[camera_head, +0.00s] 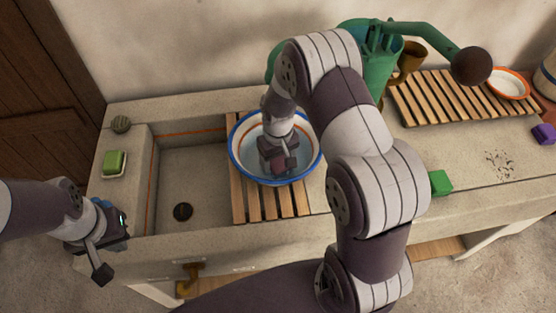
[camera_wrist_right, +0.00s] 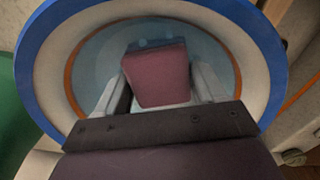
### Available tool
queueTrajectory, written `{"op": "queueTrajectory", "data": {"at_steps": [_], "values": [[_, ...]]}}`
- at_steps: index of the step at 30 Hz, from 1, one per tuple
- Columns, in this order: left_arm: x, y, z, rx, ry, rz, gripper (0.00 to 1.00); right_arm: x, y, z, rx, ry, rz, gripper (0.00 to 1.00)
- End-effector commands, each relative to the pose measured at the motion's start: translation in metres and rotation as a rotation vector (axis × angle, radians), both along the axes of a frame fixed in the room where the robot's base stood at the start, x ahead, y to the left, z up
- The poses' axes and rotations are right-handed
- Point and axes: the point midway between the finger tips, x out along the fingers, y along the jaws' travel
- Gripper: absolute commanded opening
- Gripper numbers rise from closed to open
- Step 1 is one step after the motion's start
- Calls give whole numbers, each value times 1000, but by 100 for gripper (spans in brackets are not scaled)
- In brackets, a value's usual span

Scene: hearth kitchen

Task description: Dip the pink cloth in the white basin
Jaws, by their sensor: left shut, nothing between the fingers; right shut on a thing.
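The white basin (camera_head: 238,150) has a blue rim and an orange inner line, and it stands on a wooden slatted rack beside the sink. Pale blue water shows inside it. My right gripper (camera_head: 276,165) reaches down into the basin, shut on the pink cloth. The cloth (camera_wrist_right: 157,75) shows in the right wrist view as a dull pink block between the two fingers, over the water; whether its lower end touches the water I cannot tell. The basin fills most of that view (camera_wrist_right: 45,65). My left gripper (camera_head: 102,273) is shut and empty at the sink's front left.
The wooden rack (camera_head: 238,205) lies across the right of the stone sink (camera_head: 190,180). A green sponge (camera_head: 114,161) sits left of the sink. A green pump (camera_head: 380,60) stands behind my right arm. A green block (camera_head: 440,183) and a second rack (camera_head: 440,100) are on the right counter.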

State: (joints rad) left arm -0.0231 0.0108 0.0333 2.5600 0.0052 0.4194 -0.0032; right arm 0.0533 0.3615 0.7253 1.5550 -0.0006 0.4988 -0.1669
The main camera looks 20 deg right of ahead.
Motion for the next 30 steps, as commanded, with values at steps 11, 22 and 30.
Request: {"op": "queueTrajectory", "data": {"at_steps": [11, 22, 30], "values": [[0, 0, -6, 0, 0, 0, 0, 0, 0, -12, 0, 1, 0, 40], [0, 0, -6, 0, 0, 0, 0, 0, 0, -12, 0, 1, 0, 40], [0, 0, -6, 0, 0, 0, 0, 0, 0, -12, 0, 1, 0, 40]]}}
